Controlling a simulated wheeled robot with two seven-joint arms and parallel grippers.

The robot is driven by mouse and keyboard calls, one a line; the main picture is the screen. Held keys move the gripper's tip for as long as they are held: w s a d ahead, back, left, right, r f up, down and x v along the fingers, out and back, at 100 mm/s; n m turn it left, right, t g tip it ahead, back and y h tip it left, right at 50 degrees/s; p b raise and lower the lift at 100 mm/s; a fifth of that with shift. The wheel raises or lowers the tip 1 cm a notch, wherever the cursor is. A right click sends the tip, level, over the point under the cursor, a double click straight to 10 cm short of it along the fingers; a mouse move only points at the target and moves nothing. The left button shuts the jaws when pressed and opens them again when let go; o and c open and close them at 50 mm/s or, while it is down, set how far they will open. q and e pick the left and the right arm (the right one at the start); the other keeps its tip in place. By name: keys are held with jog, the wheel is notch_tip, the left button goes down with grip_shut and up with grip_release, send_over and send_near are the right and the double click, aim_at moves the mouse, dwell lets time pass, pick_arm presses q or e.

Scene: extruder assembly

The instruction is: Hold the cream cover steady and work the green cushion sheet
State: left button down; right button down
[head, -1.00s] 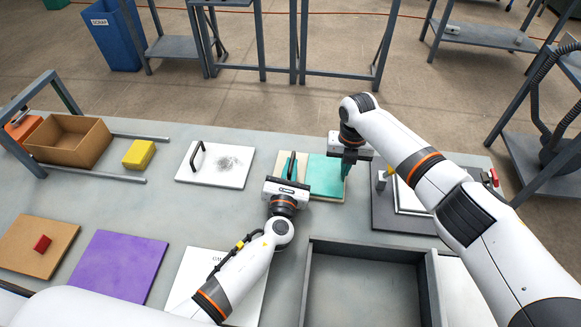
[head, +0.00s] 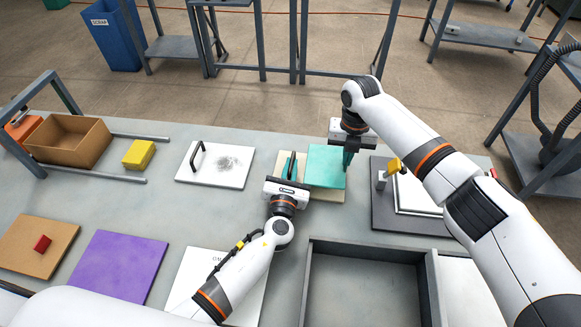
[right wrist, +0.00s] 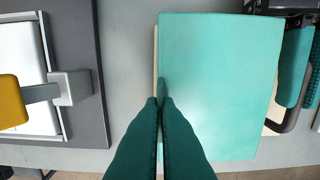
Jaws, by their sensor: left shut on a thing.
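The green cushion sheet (head: 325,166) is a flat teal square over the right part of the cream cover (head: 322,196), whose front strip and left part show. In the right wrist view the sheet (right wrist: 220,80) hides most of the cover. My left gripper (head: 291,167) is shut on the cover's dark handle (right wrist: 284,126), left of the sheet. My right gripper (head: 346,162) is at the sheet's right edge. In the right wrist view its fingers (right wrist: 161,98) are together and pinch that edge. The sheet looks slightly raised; its underside is hidden.
Right of the cover is a dark grey plate (head: 384,215) with a white panel and a yellow-handled clamp (head: 388,171). A white plate with a handle (head: 215,178) lies left. A grey open tray (head: 362,250) stands in front. Clear table lies between the plates.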

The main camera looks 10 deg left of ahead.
jog(key=shift+r, duration=2)
pick_arm(q)
jog(key=c, duration=1.4)
grip_release()
jog(key=shift+f, duration=0.1)
